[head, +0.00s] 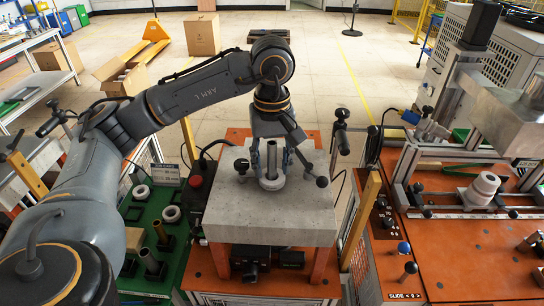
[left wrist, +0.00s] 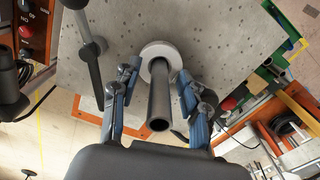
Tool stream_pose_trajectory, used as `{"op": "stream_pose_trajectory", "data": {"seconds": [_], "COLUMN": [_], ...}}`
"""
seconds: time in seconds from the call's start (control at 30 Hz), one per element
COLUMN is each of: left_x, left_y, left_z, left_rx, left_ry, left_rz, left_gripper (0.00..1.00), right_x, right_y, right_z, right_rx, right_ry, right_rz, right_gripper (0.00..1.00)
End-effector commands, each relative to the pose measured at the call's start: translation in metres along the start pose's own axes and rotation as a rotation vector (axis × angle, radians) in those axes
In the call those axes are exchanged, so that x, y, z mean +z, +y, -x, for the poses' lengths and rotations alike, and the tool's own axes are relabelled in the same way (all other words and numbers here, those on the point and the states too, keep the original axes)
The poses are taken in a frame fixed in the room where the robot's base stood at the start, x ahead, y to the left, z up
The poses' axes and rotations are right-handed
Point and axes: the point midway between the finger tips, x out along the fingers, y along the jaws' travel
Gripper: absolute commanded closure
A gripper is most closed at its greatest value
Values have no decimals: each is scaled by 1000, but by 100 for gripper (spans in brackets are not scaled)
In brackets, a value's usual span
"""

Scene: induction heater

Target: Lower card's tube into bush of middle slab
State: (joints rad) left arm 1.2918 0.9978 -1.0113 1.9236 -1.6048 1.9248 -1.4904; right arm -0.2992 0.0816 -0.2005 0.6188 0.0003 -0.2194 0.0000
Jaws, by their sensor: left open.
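A dark grey tube (head: 271,159) stands upright in the white ring-shaped bush (head: 272,184) on the middle slab (head: 232,215). In the left wrist view the tube (left wrist: 160,100) points toward the camera, and its far end meets the bush (left wrist: 158,50). How deep it sits inside cannot be told. My left gripper (head: 271,171) is open, pointing down, with blue-padded fingers on either side of the tube. In the left wrist view the fingers (left wrist: 157,93) show gaps to the tube. A small card (head: 167,174) stands at left, its text too small to read surely. My right gripper is out of view.
A green board (head: 150,285) at left holds white rings (head: 171,214) and shorter tubes (head: 150,262). A red button (head: 196,181) and black-knobbed handles (head: 322,181) flank the slab. An orange bench (head: 470,255) with another white ring part (head: 485,188) is at right.

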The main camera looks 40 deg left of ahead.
Motion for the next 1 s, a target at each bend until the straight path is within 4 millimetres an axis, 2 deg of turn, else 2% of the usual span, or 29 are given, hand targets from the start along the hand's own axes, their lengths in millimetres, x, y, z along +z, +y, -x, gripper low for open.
{"op": "stream_pose_trajectory", "data": {"seconds": [0.17, 0.4, 0.6, 0.8, 1.0], "left_x": [0, -1, -1, 0, 0], "left_y": [1, 1, 0, 1, 0], "left_z": [17, 64, 93, 113, 120], "left_rx": [4, 6, 5, 2, 2], "left_ry": [1, 6, 5, 2, 1], "left_rz": [-1, 2, 2, -1, -1], "left_gripper": [56, 56, 56, 56, 56], "right_x": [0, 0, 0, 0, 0], "right_y": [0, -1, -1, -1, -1], "right_z": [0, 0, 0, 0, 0], "right_rx": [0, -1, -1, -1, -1], "right_ry": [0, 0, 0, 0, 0], "right_rz": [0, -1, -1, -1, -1], "right_gripper": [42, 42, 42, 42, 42]}}
